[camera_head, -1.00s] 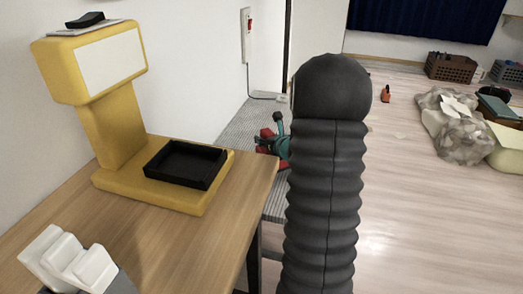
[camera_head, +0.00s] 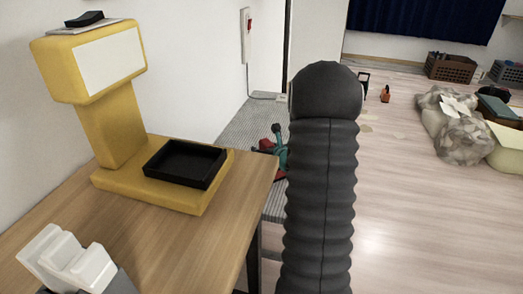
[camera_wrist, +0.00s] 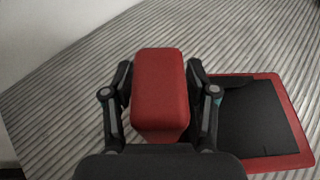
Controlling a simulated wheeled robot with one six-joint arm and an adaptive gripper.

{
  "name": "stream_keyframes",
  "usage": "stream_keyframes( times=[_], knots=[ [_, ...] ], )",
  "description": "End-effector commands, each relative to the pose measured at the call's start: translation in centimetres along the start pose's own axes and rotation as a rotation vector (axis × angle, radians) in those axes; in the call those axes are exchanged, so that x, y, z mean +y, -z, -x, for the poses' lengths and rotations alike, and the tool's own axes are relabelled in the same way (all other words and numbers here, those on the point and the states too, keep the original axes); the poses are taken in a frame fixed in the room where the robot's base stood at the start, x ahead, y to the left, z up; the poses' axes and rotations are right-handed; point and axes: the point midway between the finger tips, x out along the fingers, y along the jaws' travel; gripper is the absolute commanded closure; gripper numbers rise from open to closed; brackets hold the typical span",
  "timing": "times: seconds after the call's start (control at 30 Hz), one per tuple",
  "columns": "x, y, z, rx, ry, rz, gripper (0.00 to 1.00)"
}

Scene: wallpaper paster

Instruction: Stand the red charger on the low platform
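The red charger (camera_wrist: 160,88) is a rounded red block in the middle of the wrist view. My gripper (camera_wrist: 160,95) has a finger against each side of it and appears shut on it. Behind and below it is the low platform (camera_wrist: 60,100), a grey ribbed surface. In the head view the platform (camera_head: 243,122) runs along the wall beyond the table. My gripper (camera_head: 279,150) shows there only in part, as teal and dark pieces beside some red; my arm hides the rest. Whether the charger touches the platform is unclear.
A red-rimmed black tray or pad (camera_wrist: 255,115) lies on the platform just right of the charger. The wooden table (camera_head: 215,225) holds a yellow stand (camera_head: 110,180) with a black tray (camera_head: 186,163). A wall strip (camera_head: 246,38) hangs above the platform. Bags and crates stand far right.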

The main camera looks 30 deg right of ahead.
Motion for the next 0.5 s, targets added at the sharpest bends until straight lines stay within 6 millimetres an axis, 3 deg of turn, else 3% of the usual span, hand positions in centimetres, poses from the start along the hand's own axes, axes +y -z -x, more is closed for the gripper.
stream_keyframes(
  times=[0.33, 0.5],
  knots=[
    [0.0, -0.3, 0.1, 0.0, 0.0, 0.0, 0.39],
    [-0.1, -0.2, 2.2, -0.001, 0.003, 0.0, 0.39]
  ],
)
